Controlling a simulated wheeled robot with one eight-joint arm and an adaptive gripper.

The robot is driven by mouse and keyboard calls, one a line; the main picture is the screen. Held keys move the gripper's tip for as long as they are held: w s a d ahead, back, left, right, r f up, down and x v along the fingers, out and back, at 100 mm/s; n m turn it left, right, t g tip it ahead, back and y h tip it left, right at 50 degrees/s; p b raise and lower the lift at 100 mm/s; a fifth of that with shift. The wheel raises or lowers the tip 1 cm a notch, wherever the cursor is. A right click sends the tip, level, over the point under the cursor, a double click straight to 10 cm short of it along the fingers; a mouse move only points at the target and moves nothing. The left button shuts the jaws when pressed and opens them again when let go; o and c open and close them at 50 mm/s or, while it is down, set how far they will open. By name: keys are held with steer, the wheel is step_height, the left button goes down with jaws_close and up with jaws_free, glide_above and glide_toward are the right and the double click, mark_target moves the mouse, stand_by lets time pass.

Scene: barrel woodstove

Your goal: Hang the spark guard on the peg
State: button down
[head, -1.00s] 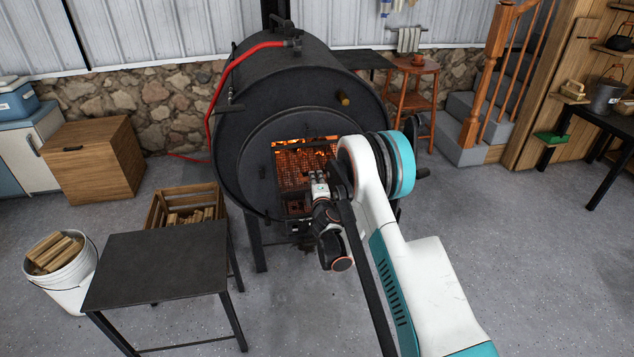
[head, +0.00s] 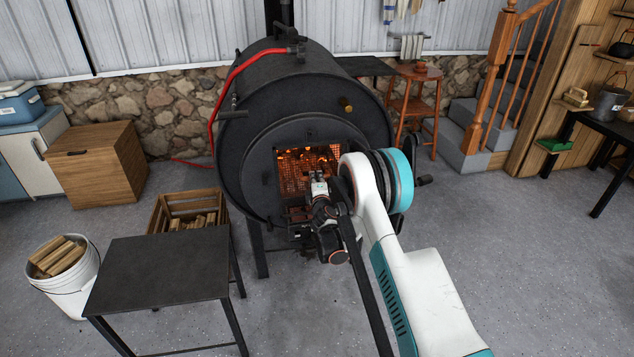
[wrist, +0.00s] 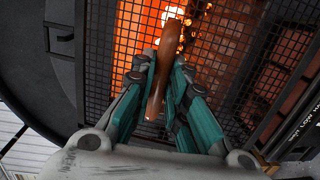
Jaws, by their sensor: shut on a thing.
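The spark guard (head: 294,176) is a dark wire-mesh screen in front of the glowing firebox opening of the barrel stove. In the wrist view its mesh (wrist: 222,70) fills much of the picture, with fire behind it. My gripper (head: 318,182) is shut on the guard's brown handle (wrist: 166,60), which stands between the teal fingers (wrist: 163,92). My arm hides the guard's right part in the head view. A short brown peg (head: 346,104) sticks out of the stove's front, above and right of the opening. Nothing hangs on it.
The black barrel stove (head: 262,105) carries a red hose (head: 228,82) on its upper left. A dark metal table (head: 165,265) stands at front left, with a bucket of wood (head: 65,275) and a wood crate (head: 165,210) nearby. Floor to the right is clear.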

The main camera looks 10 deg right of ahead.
steer(key=shift+w, duration=0.9)
steer(key=shift+w+f, duration=0.45)
steer(key=shift+w, duration=0.25)
